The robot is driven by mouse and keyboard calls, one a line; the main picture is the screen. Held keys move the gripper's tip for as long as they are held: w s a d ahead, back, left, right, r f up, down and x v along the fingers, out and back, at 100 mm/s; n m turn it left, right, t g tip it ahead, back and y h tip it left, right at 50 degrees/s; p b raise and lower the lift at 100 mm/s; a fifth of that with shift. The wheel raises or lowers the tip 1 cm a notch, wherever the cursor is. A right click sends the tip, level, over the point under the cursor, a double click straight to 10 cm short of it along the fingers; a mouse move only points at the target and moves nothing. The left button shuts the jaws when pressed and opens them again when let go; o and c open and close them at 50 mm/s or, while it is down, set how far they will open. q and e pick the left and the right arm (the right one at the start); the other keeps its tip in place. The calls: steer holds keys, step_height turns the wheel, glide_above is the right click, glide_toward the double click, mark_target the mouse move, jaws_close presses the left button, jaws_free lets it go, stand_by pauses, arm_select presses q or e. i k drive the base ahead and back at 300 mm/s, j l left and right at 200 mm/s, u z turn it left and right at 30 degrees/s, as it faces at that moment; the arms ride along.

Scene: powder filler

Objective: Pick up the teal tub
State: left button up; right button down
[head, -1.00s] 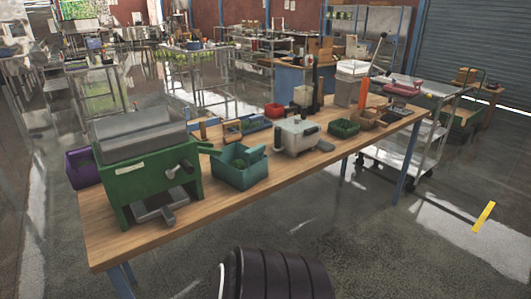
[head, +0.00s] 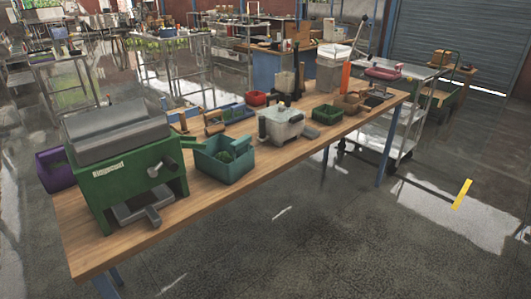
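The teal tub (head: 232,170) sits on the wooden workbench (head: 110,251), just right of the green powder filler machine (head: 128,190). It is open at the top, with some dark green content inside. A green handle-like part of the machine reaches over toward the tub's left rim. Neither of my grippers is in the head view.
A white machine (head: 284,127) stands right of the tub. A small green bin (head: 327,113) and a brown box are further right. A purple bin (head: 56,170) is behind the machine's left side. The floor in front of the bench is clear.

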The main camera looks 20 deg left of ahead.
mark_target(226, 158)
steer(key=u, duration=0.8)
